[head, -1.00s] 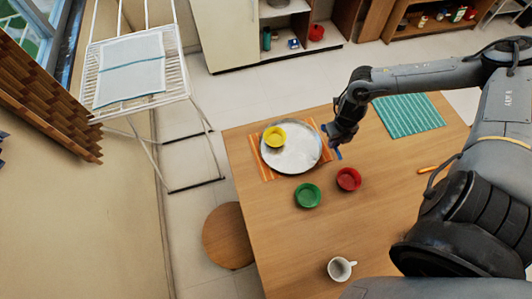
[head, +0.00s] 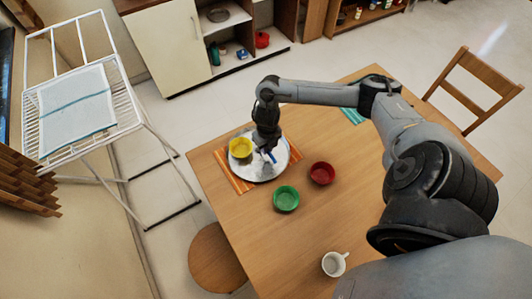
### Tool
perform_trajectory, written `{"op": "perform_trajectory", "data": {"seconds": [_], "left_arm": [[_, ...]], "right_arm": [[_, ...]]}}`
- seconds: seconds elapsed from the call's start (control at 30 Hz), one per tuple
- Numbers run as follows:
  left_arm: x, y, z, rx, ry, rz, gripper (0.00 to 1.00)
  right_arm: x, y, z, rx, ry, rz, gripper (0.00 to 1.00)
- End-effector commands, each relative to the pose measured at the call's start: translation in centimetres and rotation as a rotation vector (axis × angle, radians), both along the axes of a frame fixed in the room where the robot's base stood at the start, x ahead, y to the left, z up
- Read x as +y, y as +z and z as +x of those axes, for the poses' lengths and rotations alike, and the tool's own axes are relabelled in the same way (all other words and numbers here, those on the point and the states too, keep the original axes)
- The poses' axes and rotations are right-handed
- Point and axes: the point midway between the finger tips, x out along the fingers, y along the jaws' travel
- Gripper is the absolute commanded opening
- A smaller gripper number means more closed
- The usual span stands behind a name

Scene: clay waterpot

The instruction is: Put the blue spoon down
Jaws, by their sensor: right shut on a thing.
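The blue spoon (head: 271,156) shows as a small blue piece at the tip of my right gripper (head: 265,146). My right gripper is shut on it, over the right part of the round silver tray (head: 262,174). I cannot tell whether the spoon touches the tray. Much of the spoon is hidden by the gripper or too small to make out. A yellow bowl (head: 240,147) sits on the left part of the tray, just left of the gripper. My left gripper does not show.
The tray lies on an orange striped mat (head: 233,178) on the wooden table (head: 300,232). A green bowl (head: 286,198), a red bowl (head: 322,173) and a white mug (head: 334,264) stand nearby. A stool (head: 216,259), a drying rack (head: 85,115) and a chair (head: 476,92) are around the table.

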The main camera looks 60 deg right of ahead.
Motion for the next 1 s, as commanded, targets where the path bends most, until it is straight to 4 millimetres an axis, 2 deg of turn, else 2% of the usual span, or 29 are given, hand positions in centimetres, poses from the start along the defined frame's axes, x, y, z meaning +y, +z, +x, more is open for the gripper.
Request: {"op": "perform_trajectory", "data": {"seconds": [0.23,0.5,0.93,0.97,1.0], "left_arm": [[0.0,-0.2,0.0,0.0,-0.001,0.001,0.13],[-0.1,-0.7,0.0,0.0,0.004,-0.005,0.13],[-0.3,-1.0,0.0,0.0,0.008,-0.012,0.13],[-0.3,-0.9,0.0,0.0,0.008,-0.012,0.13],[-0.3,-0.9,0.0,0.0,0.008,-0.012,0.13]], "right_arm": [[0.2,-1.0,0.3,0.002,0.001,0.0,0.0],[0.2,-4.1,0.3,0.001,0.0,0.0,0.0],[0.2,-4.7,0.3,0.0,0.001,-0.001,0.0],[0.2,-4.5,0.3,0.0,0.001,-0.001,0.19],[0.2,-4.5,0.3,0.0,0.001,-0.001,0.25]]}}
